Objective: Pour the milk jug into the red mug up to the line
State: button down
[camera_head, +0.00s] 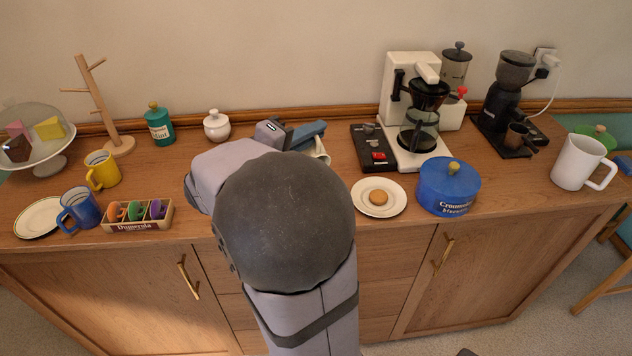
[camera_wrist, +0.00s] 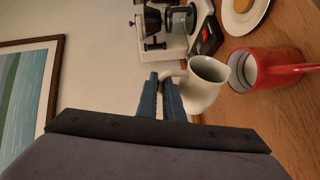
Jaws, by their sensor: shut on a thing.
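The milk jug (camera_wrist: 202,92) is cream-white, and my gripper (camera_wrist: 163,80) is shut on its handle. The wrist view is turned sideways, with the wall at left and the counter at right. In it the jug is strongly tilted, its mouth close to the rim of the red mug (camera_wrist: 285,64). The mug stands upright on the counter with a pale inside. In the head view my gripper (camera_head: 305,134) and a strip of the jug (camera_head: 320,151) show; my arm hides the red mug.
A plate with a cookie (camera_head: 379,214), a blue pot (camera_head: 448,188) and a coffee maker (camera_head: 421,145) stand to the right. A white sugar bowl (camera_head: 217,126) and a green canister (camera_head: 160,126) stand to the left. A blue mug (camera_head: 80,209) and capsule box (camera_head: 137,218) are farther left.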

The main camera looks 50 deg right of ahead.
jog(key=shift+s+a+m+h+b, duration=0.25)
jog(key=shift+s+m+b, duration=0.2)
jog(key=shift+b, duration=1.45)
jog(key=shift+s+a+m+h+b, duration=0.25)
jog(key=shift+s+m+b, duration=0.2)
jog(key=shift+b, duration=1.45)
jog(key=shift+d+r, duration=0.1)
jog(key=r+p, duration=0.1)
jog(key=p, duration=0.2)
jog(key=shift+w, duration=0.2)
jog(key=shift+w+d+n+p, duration=0.2)
jog(key=shift+n+p, duration=0.3)
jog(key=shift+p, duration=0.65)
jog(key=w+n+p, duration=0.1)
jog(key=p, duration=0.2)
jog(key=y+p, duration=0.1)
jog(key=p, duration=0.3)
jog(key=shift+w+d+f+n, duration=0.2)
jog(key=shift+w+d+n, duration=0.2)
jog(key=shift+w+d+f+y, duration=0.1)
jog(key=shift+w+f+y, duration=0.15)
jog(key=shift+f, duration=0.3)
jog(key=shift+s, duration=0.1)
jog(key=shift+w+r+n+g+p, duration=0.1)
jog(key=shift+w+n+g+p, duration=0.2)
jog(key=shift+p, duration=0.8)
